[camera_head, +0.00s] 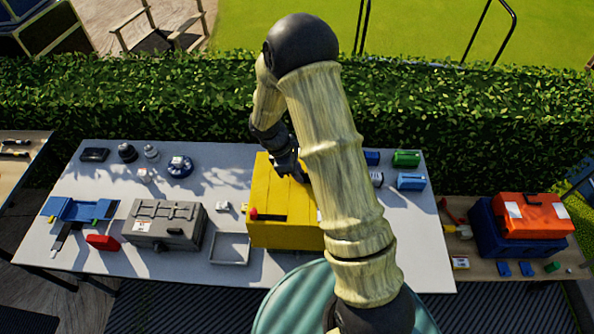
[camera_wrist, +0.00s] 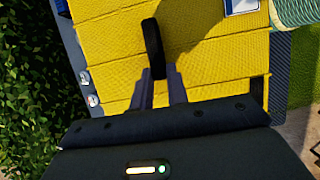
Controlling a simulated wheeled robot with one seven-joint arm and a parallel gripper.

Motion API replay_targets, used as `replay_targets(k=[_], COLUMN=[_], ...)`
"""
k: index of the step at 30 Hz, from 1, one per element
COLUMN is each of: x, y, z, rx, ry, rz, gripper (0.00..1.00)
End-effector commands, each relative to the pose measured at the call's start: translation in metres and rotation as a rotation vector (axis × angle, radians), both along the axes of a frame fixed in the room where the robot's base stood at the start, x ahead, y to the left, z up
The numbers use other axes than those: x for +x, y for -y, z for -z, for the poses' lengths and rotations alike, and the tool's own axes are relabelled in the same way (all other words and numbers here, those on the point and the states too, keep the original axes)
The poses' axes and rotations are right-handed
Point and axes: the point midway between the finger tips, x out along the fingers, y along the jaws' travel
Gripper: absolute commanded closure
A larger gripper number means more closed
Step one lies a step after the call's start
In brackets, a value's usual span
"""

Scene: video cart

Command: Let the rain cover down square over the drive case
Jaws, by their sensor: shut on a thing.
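The yellow rain cover (camera_head: 270,190) is box-shaped and stands near the middle of the grey-white table. In the wrist view its yellow top (camera_wrist: 210,55) fills much of the picture. A black loop handle (camera_wrist: 152,42) stands up from that top. My gripper (camera_wrist: 158,75) is shut on the loop handle. In the head view my gripper (camera_head: 291,168) is over the cover's far part, and my arm hides the cover's right side. I cannot make out the drive case under the cover, nor whether the cover's lower edge touches the table.
A grey latched case (camera_head: 160,224) and an open grey tray (camera_head: 230,248) stand left of the cover. Small devices lie along the table's back left. Blue and green boxes (camera_head: 406,158) lie at the right. An orange-lidded blue case (camera_head: 530,215) stands on the right-hand table.

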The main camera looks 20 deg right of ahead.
Motion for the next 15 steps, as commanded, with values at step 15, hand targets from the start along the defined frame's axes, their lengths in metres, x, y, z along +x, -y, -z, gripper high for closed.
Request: replay_targets(k=[15], x=[0.000], y=[-0.002], z=[0.033], rx=[-0.001], ry=[0.000], rz=[-0.004], gripper=[1.00])
